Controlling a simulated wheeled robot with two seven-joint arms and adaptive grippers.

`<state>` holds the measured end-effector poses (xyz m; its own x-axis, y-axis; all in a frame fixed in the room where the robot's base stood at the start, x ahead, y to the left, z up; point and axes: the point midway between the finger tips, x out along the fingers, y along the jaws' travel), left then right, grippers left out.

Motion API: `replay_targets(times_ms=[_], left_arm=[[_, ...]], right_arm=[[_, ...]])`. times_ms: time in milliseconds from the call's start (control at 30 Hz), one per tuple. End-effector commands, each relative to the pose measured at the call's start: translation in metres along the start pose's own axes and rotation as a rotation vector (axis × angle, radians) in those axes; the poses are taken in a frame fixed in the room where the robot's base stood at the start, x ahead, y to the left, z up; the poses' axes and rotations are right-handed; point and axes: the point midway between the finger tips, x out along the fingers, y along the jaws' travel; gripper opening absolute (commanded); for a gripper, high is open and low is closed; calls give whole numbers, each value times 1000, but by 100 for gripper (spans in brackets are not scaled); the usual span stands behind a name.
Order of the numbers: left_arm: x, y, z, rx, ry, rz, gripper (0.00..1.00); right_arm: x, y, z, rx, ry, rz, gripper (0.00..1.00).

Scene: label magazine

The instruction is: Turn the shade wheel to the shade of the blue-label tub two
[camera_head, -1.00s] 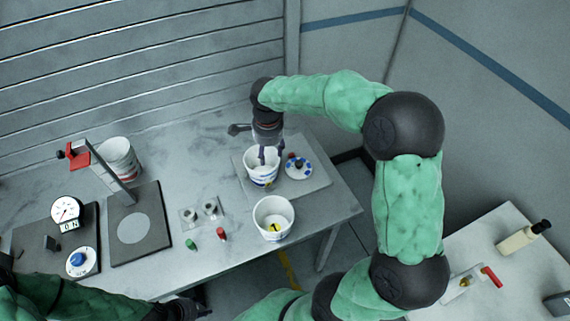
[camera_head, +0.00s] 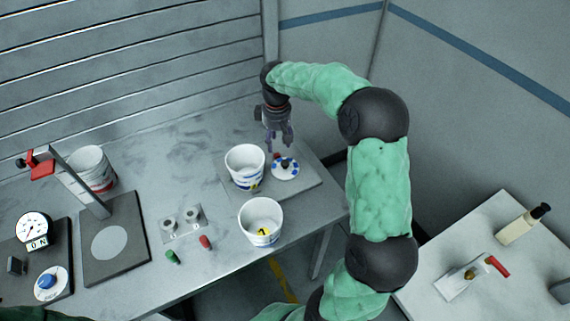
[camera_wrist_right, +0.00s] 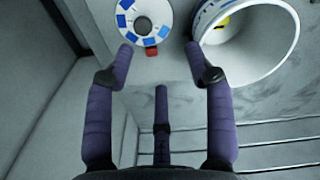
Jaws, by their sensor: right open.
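The shade wheel (camera_head: 285,171) is a white disc with blue patches around its rim and a dark hub, on a grey plate. In the right wrist view the wheel (camera_wrist_right: 125,20) is at the top, with a small red mark at its edge. My right gripper (camera_head: 281,147) is open and empty, close above the wheel's far side. A white tub (camera_head: 242,163) with a blue label and yellow tag stands left of the wheel; its open mouth shows in the wrist view (camera_wrist_right: 262,52). A second white tub (camera_head: 260,211) with a yellow tag stands nearer. My left gripper is out of view.
A red-banded tub (camera_head: 92,167) stands behind a press stand (camera_head: 85,190) with a red handle. A dial (camera_head: 33,228) and blue knob (camera_head: 48,282) are at left. Green (camera_head: 173,257) and red (camera_head: 205,242) pieces lie near the front edge. A side table (camera_head: 430,285) holds a bottle.

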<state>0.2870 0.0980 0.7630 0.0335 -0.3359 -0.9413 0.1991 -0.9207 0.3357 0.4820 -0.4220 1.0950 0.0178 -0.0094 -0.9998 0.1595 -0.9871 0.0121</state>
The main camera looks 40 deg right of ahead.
Motion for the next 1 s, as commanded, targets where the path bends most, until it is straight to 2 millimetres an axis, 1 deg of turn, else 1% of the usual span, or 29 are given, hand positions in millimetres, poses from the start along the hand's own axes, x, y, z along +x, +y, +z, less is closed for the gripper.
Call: replay_targets(times_ms=[33, 200, 300, 400, 533, 633, 1000], left_arm=[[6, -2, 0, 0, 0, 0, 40], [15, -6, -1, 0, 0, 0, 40], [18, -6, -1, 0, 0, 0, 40], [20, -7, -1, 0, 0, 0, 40], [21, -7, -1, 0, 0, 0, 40], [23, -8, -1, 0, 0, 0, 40], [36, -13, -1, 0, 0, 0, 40]], right_arm=[[7, 6, 1, -77, -3, -2, 54], [14, 21, 4, -337, -10, -10, 54], [16, 27, 4, -439, -11, -13, 54], [17, 30, 5, -498, -12, -15, 54], [23, 31, 6, -523, -14, -17, 54], [34, 30, 6, -523, -15, -19, 54], [97, 30, 7, -521, -14, -17, 54]])
